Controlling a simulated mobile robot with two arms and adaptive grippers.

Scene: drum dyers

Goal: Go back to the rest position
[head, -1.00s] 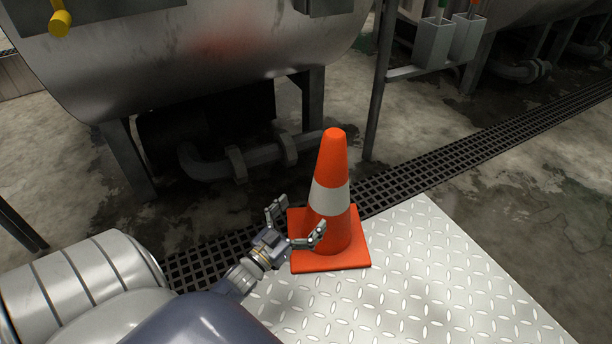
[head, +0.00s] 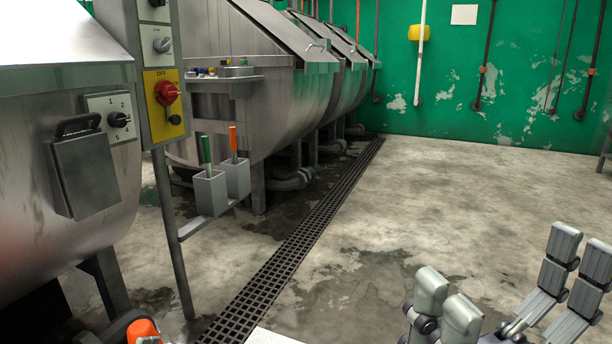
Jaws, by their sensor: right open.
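My right gripper (head: 500,292) is in the lower right corner of the head view. Its grey fingers stand wide apart, with nothing between them, above the concrete floor. My left gripper is not in view. My right gripper is far to the right of the cone.
Steel drum machines (head: 285,85) line the left side. A post with a control box (head: 165,103) and two grey holders (head: 222,185) stands before them. A floor grate (head: 300,243) runs toward the green wall (head: 455,70). The concrete floor (head: 440,200) right of it is clear.

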